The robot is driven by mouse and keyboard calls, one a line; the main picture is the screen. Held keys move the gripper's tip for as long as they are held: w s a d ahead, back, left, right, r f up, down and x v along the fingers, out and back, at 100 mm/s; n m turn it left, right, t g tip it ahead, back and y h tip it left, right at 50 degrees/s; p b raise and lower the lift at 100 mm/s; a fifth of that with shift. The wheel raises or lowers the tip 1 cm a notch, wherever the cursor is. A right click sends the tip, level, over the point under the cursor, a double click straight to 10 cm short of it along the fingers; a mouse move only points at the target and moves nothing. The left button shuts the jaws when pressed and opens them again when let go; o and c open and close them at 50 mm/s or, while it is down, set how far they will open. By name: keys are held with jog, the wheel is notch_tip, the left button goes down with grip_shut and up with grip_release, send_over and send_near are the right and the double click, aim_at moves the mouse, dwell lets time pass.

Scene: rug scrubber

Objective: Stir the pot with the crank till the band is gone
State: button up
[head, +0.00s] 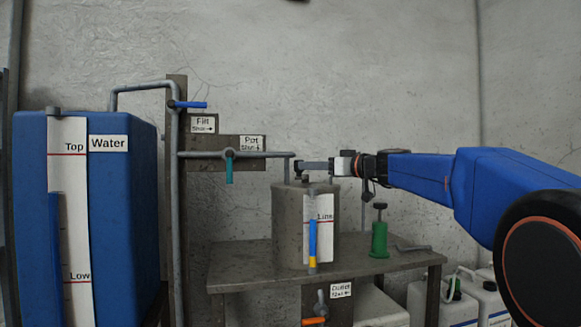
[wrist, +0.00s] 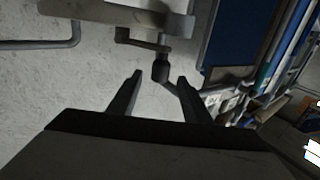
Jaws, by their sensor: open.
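The grey pot (head: 288,225) stands on the metal bench. Its white gauge marked "Line" (head: 325,240) shows a blue column with a yellow band (head: 312,265) at its foot. My gripper (head: 300,167) reaches in from the right, level, just above the pot's lid. In the wrist view my gripper (wrist: 160,77) is open, its two fingers apart. The crank (wrist: 150,45) shows beyond them, with its dark knob (wrist: 160,71) between or just past the fingertips. I cannot tell whether they touch. The crank is largely hidden behind the fingers in the head view.
A blue water tank (head: 135,200) stands at left. Pipes with a blue fill valve (head: 190,104) and a teal pot valve (head: 229,168) run close left of the pot. An orange outlet valve (head: 314,321) is below.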

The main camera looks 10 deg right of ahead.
jog(key=x, duration=1)
grip_shut()
